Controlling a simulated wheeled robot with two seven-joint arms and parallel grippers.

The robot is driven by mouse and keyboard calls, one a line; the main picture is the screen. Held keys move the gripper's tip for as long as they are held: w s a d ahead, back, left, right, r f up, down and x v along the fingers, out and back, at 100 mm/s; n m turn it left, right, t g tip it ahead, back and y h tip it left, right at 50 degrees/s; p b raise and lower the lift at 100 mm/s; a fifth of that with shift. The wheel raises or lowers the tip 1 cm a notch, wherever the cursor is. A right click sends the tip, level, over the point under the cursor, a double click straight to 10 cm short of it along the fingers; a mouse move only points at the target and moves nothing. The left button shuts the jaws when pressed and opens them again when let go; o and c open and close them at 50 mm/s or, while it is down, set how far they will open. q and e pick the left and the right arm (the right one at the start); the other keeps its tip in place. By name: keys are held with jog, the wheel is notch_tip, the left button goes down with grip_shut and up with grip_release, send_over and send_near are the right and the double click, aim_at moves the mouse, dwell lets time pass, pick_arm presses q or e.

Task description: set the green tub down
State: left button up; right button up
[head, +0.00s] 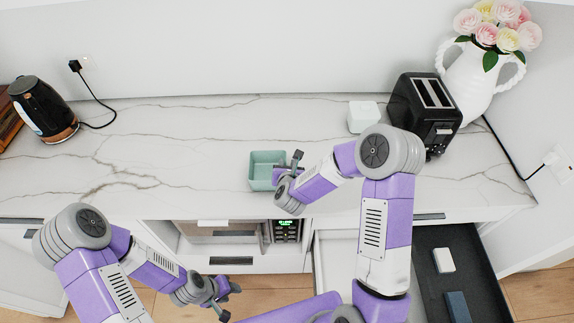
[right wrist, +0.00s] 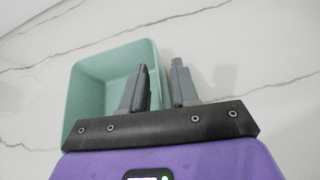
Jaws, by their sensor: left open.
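The green tub (head: 267,158) is a pale green, square, open-topped box over the front part of the marble counter, upright and seemingly empty. It also shows in the right wrist view (right wrist: 90,85). My right gripper (head: 288,166) is at the tub's right side. My left gripper (head: 230,301) is open and empty, low in front of the counter.
A white block-like object (head: 362,117), a black toaster (head: 425,108) and a white flower vase (head: 468,85) stand at the right. A black kettle (head: 42,110) stands far left. The counter (head: 180,150) left of the tub is clear. An open drawer (head: 430,265) juts out below right.

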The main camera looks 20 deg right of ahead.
jog(key=shift+r, duration=0.1)
jog(key=shift+r+p, duration=0.15)
jog(key=shift+p, duration=0.2)
jog(key=p+v, duration=0.3)
jog(key=v, duration=0.9)
